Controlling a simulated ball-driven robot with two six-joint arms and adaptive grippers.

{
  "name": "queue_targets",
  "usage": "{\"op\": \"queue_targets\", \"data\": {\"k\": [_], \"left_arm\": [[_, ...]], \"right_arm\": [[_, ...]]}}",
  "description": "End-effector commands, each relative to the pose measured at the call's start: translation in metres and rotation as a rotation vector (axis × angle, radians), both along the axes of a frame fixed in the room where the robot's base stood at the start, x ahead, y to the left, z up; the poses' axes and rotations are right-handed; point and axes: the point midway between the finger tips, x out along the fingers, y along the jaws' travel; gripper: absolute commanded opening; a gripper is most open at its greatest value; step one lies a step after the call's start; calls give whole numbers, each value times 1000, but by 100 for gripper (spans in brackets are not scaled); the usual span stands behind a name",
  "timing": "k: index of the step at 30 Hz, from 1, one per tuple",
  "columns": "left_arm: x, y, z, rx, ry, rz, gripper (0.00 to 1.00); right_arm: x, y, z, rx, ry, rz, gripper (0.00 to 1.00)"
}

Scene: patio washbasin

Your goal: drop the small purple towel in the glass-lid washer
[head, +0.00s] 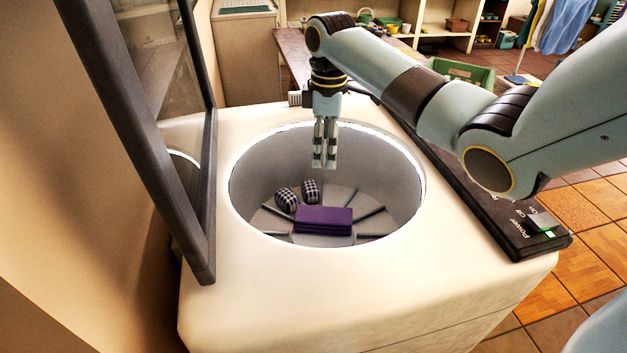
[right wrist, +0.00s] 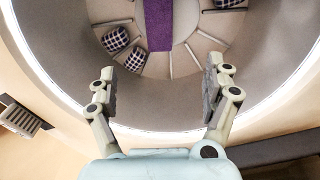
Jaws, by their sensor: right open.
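The small purple towel (head: 323,219) lies folded on the floor of the washer drum in the head view. It also shows as a purple strip at the top of the right wrist view (right wrist: 158,22). The washer (head: 330,278) is cream-coloured, and its glass lid (head: 153,82) stands raised at the left. My right gripper (head: 325,165) points down into the drum opening, above the towel and apart from it. In the right wrist view its fingers (right wrist: 170,88) are spread with nothing between them. My left gripper is not in view.
A dark control panel (head: 535,226) runs along the washer's right edge. Behind are a wooden bench (head: 292,55), a green crate (head: 462,72) and shelves (head: 437,30). Tiled floor is open at the right.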

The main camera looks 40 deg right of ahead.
Motion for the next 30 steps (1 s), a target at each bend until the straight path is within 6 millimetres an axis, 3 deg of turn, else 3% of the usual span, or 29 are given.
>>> {"op": "queue_targets", "data": {"k": [3, 10, 30], "left_arm": [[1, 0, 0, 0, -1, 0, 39], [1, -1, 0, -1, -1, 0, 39], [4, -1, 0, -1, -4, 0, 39]], "right_arm": [[1, -1, 27, -2, -4, 0, 84], [0, -1, 59, 0, -1, -1, 84], [-1, 0, 64, 1, 1, -1, 84]]}}
